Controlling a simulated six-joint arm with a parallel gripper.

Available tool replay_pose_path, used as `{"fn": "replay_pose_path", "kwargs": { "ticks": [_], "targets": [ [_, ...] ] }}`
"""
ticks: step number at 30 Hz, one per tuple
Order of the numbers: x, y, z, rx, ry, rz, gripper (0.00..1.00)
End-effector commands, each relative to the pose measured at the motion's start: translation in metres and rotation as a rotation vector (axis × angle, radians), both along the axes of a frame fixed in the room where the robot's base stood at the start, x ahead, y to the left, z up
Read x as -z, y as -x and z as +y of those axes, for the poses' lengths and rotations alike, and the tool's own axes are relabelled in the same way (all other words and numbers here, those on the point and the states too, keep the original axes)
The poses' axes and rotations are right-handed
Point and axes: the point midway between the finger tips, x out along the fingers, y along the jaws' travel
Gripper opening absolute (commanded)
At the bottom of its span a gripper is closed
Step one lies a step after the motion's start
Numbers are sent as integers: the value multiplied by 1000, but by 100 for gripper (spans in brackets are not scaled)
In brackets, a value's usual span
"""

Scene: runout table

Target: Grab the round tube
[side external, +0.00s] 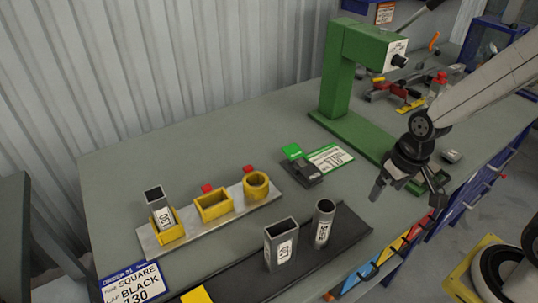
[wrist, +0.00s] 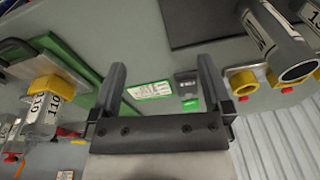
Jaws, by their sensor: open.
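The round tube (side external: 323,222) is grey with a white label and stands upright on a black strip (side external: 345,236), right of a grey rectangular tube (side external: 281,246). In the wrist view a labelled tube with a round-looking open end, apparently the round tube (wrist: 268,36), shows at the upper right. My gripper (side external: 407,193) is open and empty, above the right part of the table, to the right of the round tube and apart from it.
A grey plate (side external: 232,214) holds yellow sockets; a grey square tube (side external: 160,213) stands in the left one. A green press (side external: 345,80) stands behind. A dark device (side external: 304,169) and a green-edged card (side external: 330,158) lie mid-table. An order card (side external: 135,283) is at the front left.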

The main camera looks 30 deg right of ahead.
Motion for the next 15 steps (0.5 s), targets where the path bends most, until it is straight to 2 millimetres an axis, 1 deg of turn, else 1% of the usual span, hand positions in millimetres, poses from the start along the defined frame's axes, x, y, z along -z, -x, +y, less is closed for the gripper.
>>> {"fn": "replay_pose_path", "kwargs": {
  "ticks": [5,9,15],
  "targets": [
    [16,21,7,189,-110,151,100],
    [26,37,20,368,-227,288,100],
    [33,49,43,624,-412,465,100]
  ]
}}
